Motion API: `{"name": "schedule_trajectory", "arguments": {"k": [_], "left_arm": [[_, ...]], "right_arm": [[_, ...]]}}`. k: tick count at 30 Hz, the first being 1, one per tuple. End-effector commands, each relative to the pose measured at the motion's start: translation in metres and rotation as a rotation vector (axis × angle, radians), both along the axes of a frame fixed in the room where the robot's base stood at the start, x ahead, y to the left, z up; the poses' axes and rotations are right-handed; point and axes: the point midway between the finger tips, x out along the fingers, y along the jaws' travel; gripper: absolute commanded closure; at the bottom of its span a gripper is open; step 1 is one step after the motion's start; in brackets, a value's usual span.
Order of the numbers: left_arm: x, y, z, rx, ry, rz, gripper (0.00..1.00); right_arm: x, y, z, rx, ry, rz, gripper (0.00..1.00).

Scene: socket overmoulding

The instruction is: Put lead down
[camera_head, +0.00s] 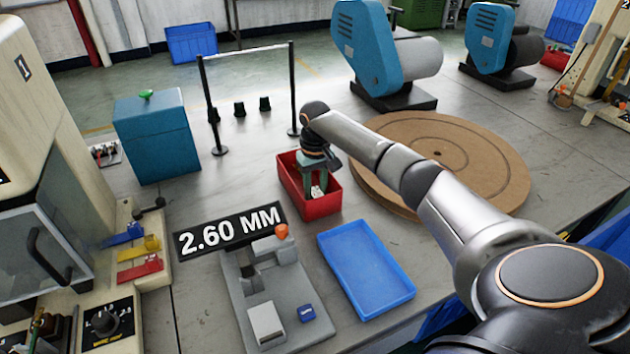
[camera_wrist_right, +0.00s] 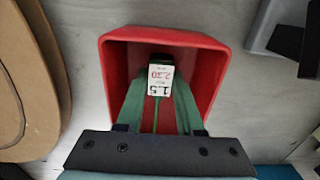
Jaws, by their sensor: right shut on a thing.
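My right gripper (camera_head: 316,188) reaches down into the red bin (camera_head: 294,190) on the table. In the right wrist view its two green fingers (camera_wrist_right: 158,100) converge on the lead, inside the red walls of the bin (camera_wrist_right: 222,70). The lead shows as a thin green cable with a white tag (camera_wrist_right: 160,79) reading 1.5 and 2.20. The gripper is shut on the lead. The fingers hide part of it, and I cannot tell whether it touches the bin floor. My left gripper is not in view.
An empty blue tray (camera_head: 366,268) lies in front of the bin. A grey gauge (camera_head: 270,290) with a 2.60 MM display (camera_head: 229,231) stands to its left. A brown round turntable (camera_head: 480,165) is right of the bin, and a black-posted frame (camera_head: 247,100) stands behind it.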

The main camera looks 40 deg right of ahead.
Motion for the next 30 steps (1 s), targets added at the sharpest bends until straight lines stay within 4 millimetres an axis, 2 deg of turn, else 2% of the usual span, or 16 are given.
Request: {"name": "schedule_trajectory", "arguments": {"k": [3,13,14,15,22,30], "left_arm": [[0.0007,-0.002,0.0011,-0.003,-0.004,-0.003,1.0],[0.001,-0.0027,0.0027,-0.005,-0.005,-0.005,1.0],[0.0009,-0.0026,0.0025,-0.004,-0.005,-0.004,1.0],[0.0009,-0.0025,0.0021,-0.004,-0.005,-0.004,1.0],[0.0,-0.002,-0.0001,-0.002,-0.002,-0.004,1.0],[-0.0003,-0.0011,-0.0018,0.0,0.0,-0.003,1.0]], "right_arm": [[0.0006,0.0004,-0.0068,0.001,-0.003,0.0,1.0],[0.0003,0.0006,-0.009,0.001,-0.001,0.001,1.0],[0.0003,0.0005,-0.0096,0.001,-0.001,0.001,0.63],[0.0004,0.0004,-0.0093,0.001,-0.001,0.001,0.58],[0.0004,0.0003,-0.009,0.001,-0.001,0.001,0.34],[0.0006,0.0,-0.0071,0.0,-0.003,0.001,0.34]]}}
